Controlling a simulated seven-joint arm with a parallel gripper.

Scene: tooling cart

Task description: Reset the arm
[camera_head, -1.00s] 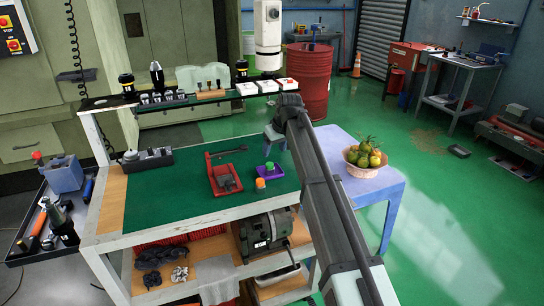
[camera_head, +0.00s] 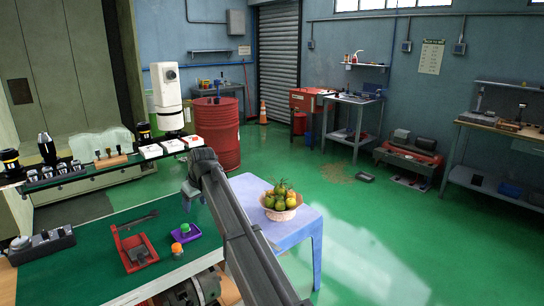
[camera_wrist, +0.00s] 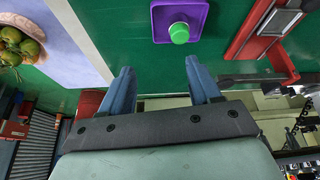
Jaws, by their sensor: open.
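My gripper (camera_wrist: 163,85) is open, with two blue fingers spread apart and nothing between them in the wrist view. It hangs over the green-topped cart (camera_head: 75,270), beyond the purple tray (camera_head: 190,235), and is partly hidden behind my arm in the head view. The purple tray also shows in the wrist view (camera_wrist: 159,30). The green piece (camera_wrist: 179,33) is clear of my fingers in the wrist view.
A red tray (camera_head: 122,258) lies left of the purple one. A raised shelf with tool holders (camera_head: 90,172) and white boxes (camera_head: 151,151) runs along the cart's back. A pale blue table (camera_head: 300,222) with a fruit basket (camera_head: 281,214) stands right of my arm.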

